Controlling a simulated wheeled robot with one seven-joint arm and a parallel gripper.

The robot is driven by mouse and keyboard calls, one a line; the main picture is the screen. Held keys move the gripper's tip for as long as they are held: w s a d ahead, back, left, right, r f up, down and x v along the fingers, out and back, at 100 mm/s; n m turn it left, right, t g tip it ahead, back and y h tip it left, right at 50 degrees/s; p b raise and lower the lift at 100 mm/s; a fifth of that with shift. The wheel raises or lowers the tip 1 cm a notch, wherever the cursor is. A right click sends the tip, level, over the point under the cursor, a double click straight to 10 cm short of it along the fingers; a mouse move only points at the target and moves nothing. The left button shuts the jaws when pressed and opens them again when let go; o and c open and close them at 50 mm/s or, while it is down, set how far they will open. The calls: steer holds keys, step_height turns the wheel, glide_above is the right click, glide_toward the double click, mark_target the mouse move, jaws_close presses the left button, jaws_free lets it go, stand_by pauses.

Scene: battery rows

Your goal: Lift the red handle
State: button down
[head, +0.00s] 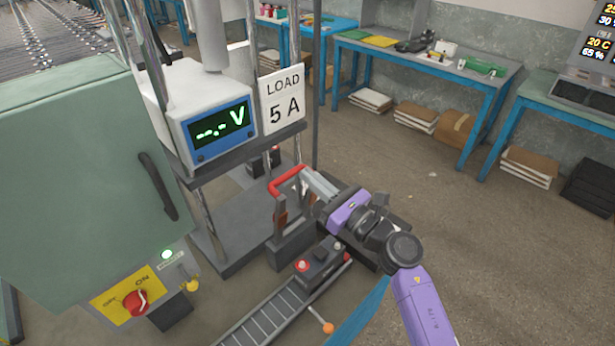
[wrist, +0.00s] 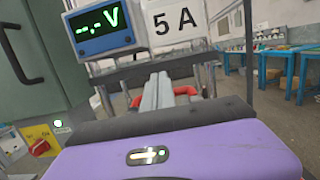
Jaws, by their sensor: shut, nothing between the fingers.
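The red handle (head: 286,180) is a bar on upright arms beside the meter stand. In the wrist view the red handle (wrist: 188,91) shows on both sides of my fingers, which hide its middle. My gripper (head: 308,173) has its two grey fingers together with nothing between them. Its tips are close to the bar in the head view; I cannot tell whether they touch it. In the wrist view my gripper (wrist: 160,80) points away toward the stand.
A meter (head: 218,127) reading "--.- V" and a "LOAD 5 A" sign (head: 283,99) stand behind the handle. A battery (head: 320,264) sits on a roller track (head: 262,318) in front. A green cabinet (head: 75,170) stands left. Open floor (head: 440,215) lies right.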

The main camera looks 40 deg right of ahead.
steer(key=s+r, duration=0.3)
steer(key=s, duration=0.4)
steer(key=shift+s+r+b, duration=0.15)
steer(key=shift+s+b, duration=0.15)
steer(key=shift+d, duration=0.1)
